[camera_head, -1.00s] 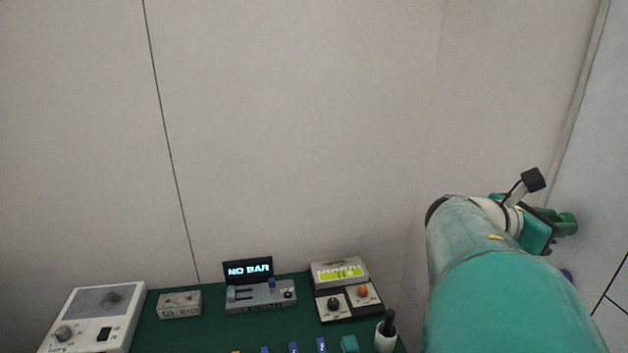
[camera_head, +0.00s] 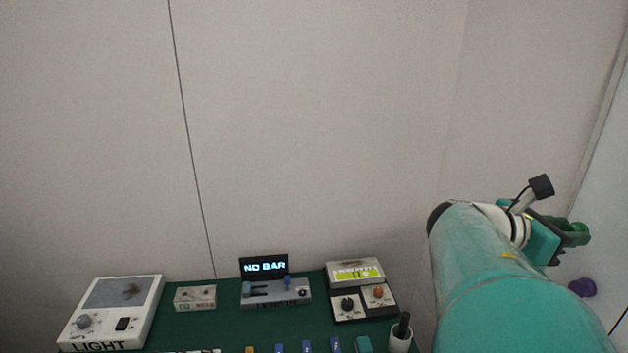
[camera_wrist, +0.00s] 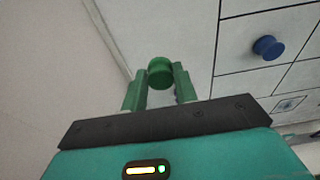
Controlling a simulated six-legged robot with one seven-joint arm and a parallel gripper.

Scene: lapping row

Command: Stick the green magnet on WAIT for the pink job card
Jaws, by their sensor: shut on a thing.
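My gripper (camera_wrist: 160,82) is shut on the green magnet (camera_wrist: 160,68), a short round knob held between its green fingertips in the wrist view. In the head view my gripper (camera_head: 577,233) is at the right, close to the white gridded board (camera_head: 608,215). The board (camera_wrist: 280,85) fills the right of the wrist view, ruled into cells by black lines. I cannot tell whether the magnet touches the board. No WAIT lettering and no pink job card can be made out in these frames.
A blue magnet (camera_wrist: 267,47) sits on the board; a purple knob (camera_head: 582,287) shows below my gripper. A green bench (camera_head: 215,335) holds a light box (camera_head: 112,310), a NO BAR gauge (camera_head: 275,290), a meter unit (camera_head: 360,290) and a white cup (camera_head: 400,338).

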